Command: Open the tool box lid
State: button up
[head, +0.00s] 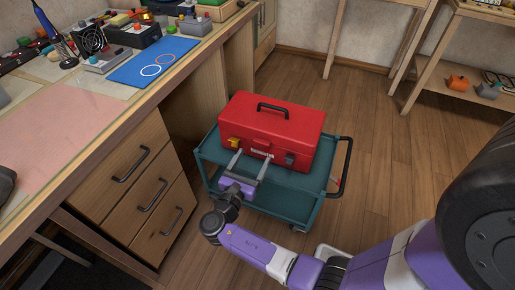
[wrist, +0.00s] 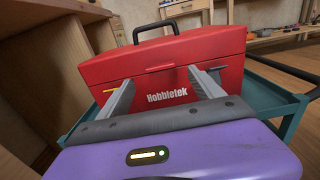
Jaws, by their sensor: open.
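A red tool box (head: 275,122) with a black top handle (head: 272,107) sits on a teal cart in the head view. Its lid (wrist: 165,52) looks closed. A yellow latch (head: 234,143) shows at the left of its front and a dark latch (head: 290,158) at the right. My gripper (head: 251,160) is at the front of the box, its two fingers apart and pointing at the front face. In the wrist view my gripper (wrist: 160,82) has its fingers on either side of the "Hobbletek" lettering, with nothing between them. I cannot tell whether the fingertips touch the box.
The teal cart (head: 290,198) has a black push handle (head: 343,165) on its right. A wooden workbench with drawers (head: 140,180) stands close on the left, with a blue mat (head: 152,62) on top. Open wooden floor (head: 400,150) lies to the right.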

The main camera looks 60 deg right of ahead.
jog(key=d+b, duration=0.1)
jog(key=d, duration=0.5)
jog(key=shift+w, duration=0.2)
grip_shut()
